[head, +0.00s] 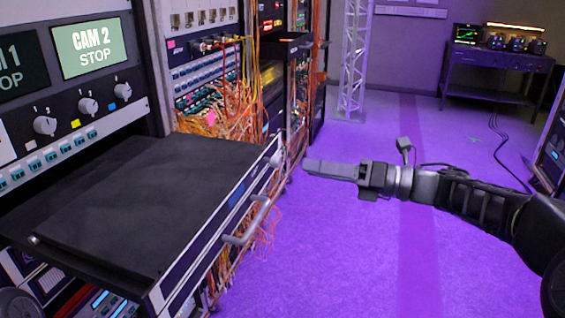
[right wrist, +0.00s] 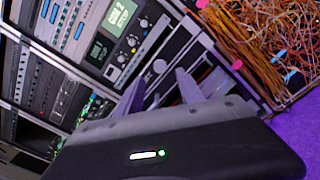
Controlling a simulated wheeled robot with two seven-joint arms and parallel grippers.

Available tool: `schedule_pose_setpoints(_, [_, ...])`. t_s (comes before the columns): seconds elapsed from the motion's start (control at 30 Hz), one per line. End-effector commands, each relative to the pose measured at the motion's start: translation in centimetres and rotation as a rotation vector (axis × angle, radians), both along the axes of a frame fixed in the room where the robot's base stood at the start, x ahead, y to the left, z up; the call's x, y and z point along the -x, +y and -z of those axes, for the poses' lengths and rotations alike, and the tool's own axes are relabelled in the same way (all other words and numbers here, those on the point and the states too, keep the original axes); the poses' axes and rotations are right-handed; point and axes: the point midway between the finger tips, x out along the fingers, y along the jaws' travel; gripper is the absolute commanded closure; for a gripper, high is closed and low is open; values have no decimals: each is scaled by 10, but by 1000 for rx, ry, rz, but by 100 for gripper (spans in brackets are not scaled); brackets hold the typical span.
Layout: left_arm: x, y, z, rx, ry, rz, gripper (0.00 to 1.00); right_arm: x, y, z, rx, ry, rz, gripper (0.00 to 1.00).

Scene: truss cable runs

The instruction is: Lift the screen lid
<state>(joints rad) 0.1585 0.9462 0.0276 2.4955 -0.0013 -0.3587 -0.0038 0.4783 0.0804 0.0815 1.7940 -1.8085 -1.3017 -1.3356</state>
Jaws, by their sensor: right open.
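The screen lid (head: 140,195) looks like the flat black panel lying closed on a drawer pulled out of the rack at left in the head view. The drawer's front (head: 215,245) has a silver handle (head: 246,222) and a small blue display. My right gripper (head: 308,168) is just right of the drawer's far front corner, apart from the lid in the picture. In the right wrist view, its two fingers (right wrist: 160,90) are spread and nothing shows held between them. The drawer is hard to make out there. My left gripper is not in view.
A control panel with a "CAM 2 STOP" screen (head: 89,46) and knobs stands above the drawer. Orange cables (head: 225,120) hang thickly behind it. A truss post (head: 355,60) and a desk (head: 495,70) stand at the back. The purple floor (head: 340,250) at right is open.

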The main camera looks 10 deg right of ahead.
Motion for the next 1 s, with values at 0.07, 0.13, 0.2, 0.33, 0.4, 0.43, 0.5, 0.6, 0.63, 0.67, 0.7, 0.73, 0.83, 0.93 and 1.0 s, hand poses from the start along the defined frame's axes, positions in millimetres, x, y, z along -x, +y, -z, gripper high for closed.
schedule_pose_setpoints(0.07, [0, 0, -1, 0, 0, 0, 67, -3, 6, 0, -1, 0, -3, 55])
schedule_pose_setpoints(0.13, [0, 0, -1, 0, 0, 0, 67, -8, 13, 0, -1, 2, -4, 55])
schedule_pose_setpoints(0.2, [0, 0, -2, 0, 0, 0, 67, -13, 23, 0, -1, 2, -4, 55])
schedule_pose_setpoints(0.33, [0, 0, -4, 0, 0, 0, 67, -24, 40, 0, -2, 2, -4, 55])
schedule_pose_setpoints(0.4, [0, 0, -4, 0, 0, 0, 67, -30, 49, 0, -3, 2, -3, 55])
schedule_pose_setpoints(0.43, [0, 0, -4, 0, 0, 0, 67, -32, 52, 0, -1, 1, -2, 55])
schedule_pose_setpoints(0.5, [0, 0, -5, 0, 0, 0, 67, -36, 58, 0, -1, 1, -2, 55])
schedule_pose_setpoints(0.6, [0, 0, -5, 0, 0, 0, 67, -39, 62, 0, -1, 2, 0, 55])
schedule_pose_setpoints(0.63, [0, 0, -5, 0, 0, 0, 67, -39, 63, 0, -1, 2, 0, 55])
schedule_pose_setpoints(0.67, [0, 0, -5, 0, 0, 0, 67, -40, 63, 0, -1, 2, 0, 55])
schedule_pose_setpoints(0.7, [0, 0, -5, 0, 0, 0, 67, -40, 64, 0, -1, 1, 0, 55])
schedule_pose_setpoints(0.73, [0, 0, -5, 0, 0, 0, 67, -40, 64, 0, -1, 1, 0, 55])
schedule_pose_setpoints(0.83, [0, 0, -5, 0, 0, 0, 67, -40, 63, 0, -1, 2, 0, 55])
schedule_pose_setpoints(0.93, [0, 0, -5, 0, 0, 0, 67, -40, 63, 0, -1, 2, 0, 60])
schedule_pose_setpoints(1.0, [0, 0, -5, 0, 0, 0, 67, -40, 63, 0, -1, 2, 0, 66])
